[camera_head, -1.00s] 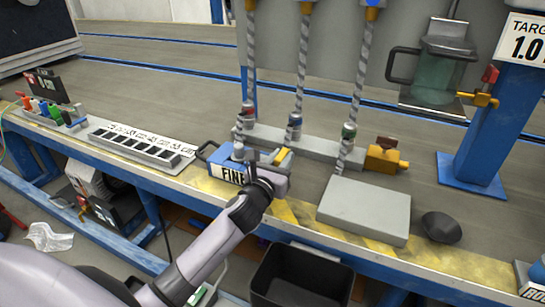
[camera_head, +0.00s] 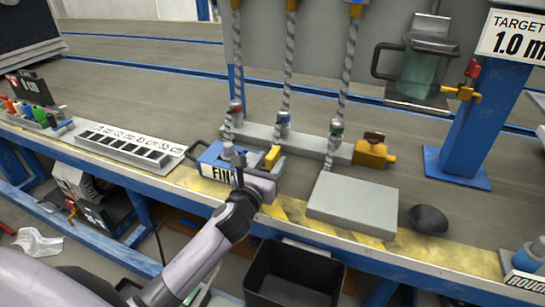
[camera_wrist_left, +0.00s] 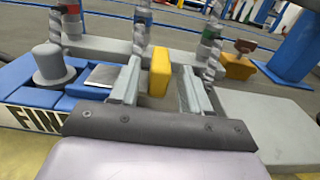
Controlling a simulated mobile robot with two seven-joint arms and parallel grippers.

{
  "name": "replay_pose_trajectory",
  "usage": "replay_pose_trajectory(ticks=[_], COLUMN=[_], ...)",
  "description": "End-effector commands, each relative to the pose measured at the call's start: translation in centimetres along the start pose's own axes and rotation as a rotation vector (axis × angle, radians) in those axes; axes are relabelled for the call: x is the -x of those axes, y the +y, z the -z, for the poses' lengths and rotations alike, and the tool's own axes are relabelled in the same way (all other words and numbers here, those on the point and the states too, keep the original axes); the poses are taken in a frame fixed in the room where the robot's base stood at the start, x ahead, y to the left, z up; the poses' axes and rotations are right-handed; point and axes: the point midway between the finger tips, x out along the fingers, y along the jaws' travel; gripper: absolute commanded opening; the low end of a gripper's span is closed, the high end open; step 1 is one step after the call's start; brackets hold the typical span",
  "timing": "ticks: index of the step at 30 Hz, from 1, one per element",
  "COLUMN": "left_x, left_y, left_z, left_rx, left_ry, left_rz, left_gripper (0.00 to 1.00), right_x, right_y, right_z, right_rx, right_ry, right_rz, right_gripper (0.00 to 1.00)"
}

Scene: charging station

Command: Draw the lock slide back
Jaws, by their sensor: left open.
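A blue unit labelled FINE (camera_head: 213,160) lies at the bench's front edge, with a grey round knob on it. The wrist view shows the knob (camera_wrist_left: 49,62) left of my fingers. A yellow block (camera_head: 272,157), which looks like the lock slide, stands at the unit's right end. My left gripper (camera_head: 257,163) is over that end, reaching in from the front. In the left wrist view, its open fingers (camera_wrist_left: 160,84) lie on either side of the yellow block (camera_wrist_left: 160,71), with gaps visible. I cannot tell whether either finger touches it. My right gripper is out of view.
A grey slab (camera_head: 352,205) and a dark bowl (camera_head: 428,219) sit to the right. Twisted columns (camera_head: 285,70) rise behind, near a brass valve (camera_head: 370,153). A slotted tray (camera_head: 125,147) is left. A black bin (camera_head: 300,272) stands below the bench edge.

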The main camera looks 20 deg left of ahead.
Motion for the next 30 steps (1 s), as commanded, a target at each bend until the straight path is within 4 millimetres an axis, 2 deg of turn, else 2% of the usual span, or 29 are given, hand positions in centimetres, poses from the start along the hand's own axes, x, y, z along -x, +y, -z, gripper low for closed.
replay_pose_trajectory(ticks=[6,12,30], left_x=[3.1,4.7,5.0], left_y=[0.0,-0.1,-0.1], left_z=[-0.1,-0.1,0.0], left_rx=[0.001,0.001,0.004], left_ry=[0.002,0.0,0.0], left_rz=[0.001,0.001,0.002], left_gripper=[0.47,0.47,0.47], right_x=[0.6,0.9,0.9], right_y=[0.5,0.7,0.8], right_z=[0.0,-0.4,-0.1], right_rx=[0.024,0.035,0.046], right_ry=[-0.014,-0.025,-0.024], right_rz=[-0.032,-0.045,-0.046], right_gripper=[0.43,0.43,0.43])
